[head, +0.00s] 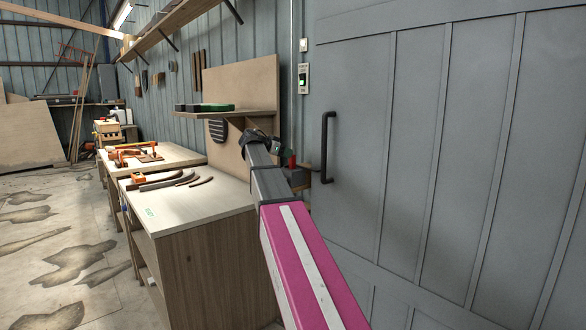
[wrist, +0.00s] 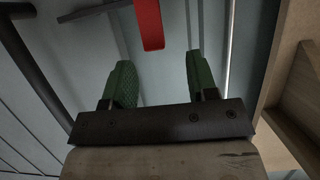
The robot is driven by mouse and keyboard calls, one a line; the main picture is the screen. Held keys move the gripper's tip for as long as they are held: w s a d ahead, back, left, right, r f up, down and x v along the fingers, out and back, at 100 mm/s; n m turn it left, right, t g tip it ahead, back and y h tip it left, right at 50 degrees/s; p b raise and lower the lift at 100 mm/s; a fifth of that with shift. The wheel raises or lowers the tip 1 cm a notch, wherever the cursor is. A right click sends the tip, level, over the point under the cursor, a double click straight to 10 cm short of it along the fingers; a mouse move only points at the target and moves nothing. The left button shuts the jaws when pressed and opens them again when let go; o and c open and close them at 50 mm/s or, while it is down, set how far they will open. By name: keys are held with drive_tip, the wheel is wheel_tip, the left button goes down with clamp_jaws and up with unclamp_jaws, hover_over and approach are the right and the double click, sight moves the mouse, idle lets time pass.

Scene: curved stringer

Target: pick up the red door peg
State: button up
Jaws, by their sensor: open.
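The red door peg (wrist: 149,24) shows at the top of the wrist view, its near end just beyond and roughly between my fingertips. In the head view the red door peg (head: 292,161) is a small upright red shape beside the grey door's handle, just right of my gripper (head: 277,149). In the wrist view my gripper (wrist: 158,61) is open, its two green fingers spread with nothing between them. The peg's upper part is cut off by the wrist picture's edge.
The grey door (head: 450,150) with its dark handle (head: 328,147) stands at the right. A wooden workbench (head: 195,215) with curved dark pieces is left of my arm. A shelf (head: 226,112) hangs above it. Floor at the far left is open.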

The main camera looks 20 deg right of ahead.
sight(292, 166)
drive_tip(key=shift+s+x, duration=0.1)
drive_tip(key=shift+x, duration=1.6)
drive_tip(key=shift+s+x, duration=0.15)
drive_tip(key=shift+x, duration=1.55)
drive_tip(key=shift+f, duration=0.1)
clamp_jaws()
